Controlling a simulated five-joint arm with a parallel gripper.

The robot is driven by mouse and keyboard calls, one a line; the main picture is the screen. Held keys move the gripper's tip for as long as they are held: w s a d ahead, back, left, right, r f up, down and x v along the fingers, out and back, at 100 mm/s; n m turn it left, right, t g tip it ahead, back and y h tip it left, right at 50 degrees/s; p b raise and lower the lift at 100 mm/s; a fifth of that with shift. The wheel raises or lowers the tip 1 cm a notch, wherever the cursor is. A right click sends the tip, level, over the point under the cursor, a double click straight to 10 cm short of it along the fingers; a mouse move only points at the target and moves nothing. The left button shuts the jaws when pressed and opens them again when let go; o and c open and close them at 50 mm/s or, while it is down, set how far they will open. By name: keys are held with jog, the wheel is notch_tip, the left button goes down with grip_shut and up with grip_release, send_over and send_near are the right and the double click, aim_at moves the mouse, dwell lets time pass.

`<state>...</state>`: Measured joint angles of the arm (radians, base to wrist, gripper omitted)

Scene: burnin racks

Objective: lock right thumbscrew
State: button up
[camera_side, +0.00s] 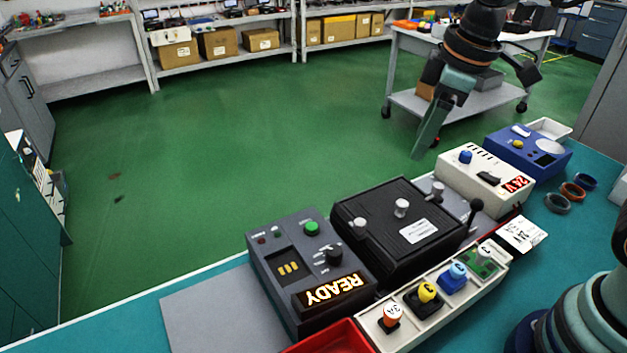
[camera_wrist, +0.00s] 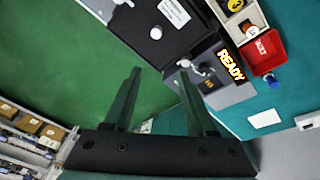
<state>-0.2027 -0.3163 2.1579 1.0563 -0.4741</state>
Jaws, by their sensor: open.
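The black lidded fixture (camera_side: 375,245) stands on the bench with its lid down. Three silver knobs sit in a row on it: the left thumbscrew (camera_side: 359,225), a middle knob (camera_side: 402,207) and the right thumbscrew (camera_side: 438,189). In the wrist view the middle knob (camera_wrist: 156,33) shows on the lid, and the right thumbscrew (camera_wrist: 123,2) seems just cut by the top edge. My gripper (camera_wrist: 160,72) is open and empty, its fingers well apart. In the side view it hangs above and behind the fixture, touching nothing. Whether the right thumbscrew is locked cannot be told.
A grey unit with a lit READY display (camera_side: 335,292) stands left of the fixture, a cream unit (camera_side: 485,180) right. A black-knobbed lever (camera_side: 474,210) rises at the fixture's right. A tray of coloured parts (camera_side: 435,295) and a red bin (camera_side: 330,340) lie in front.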

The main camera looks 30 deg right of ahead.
aim_at(360, 221)
jog(key=w+a+f+n+g, duration=0.3)
jog(key=a+n, duration=0.5)
jog(key=shift+h, duration=0.3)
notch_tip(360, 221, down, 12)
jog(key=shift+s+a+f, duration=0.1)
jog(key=shift+s+f, duration=0.05)
grip_shut()
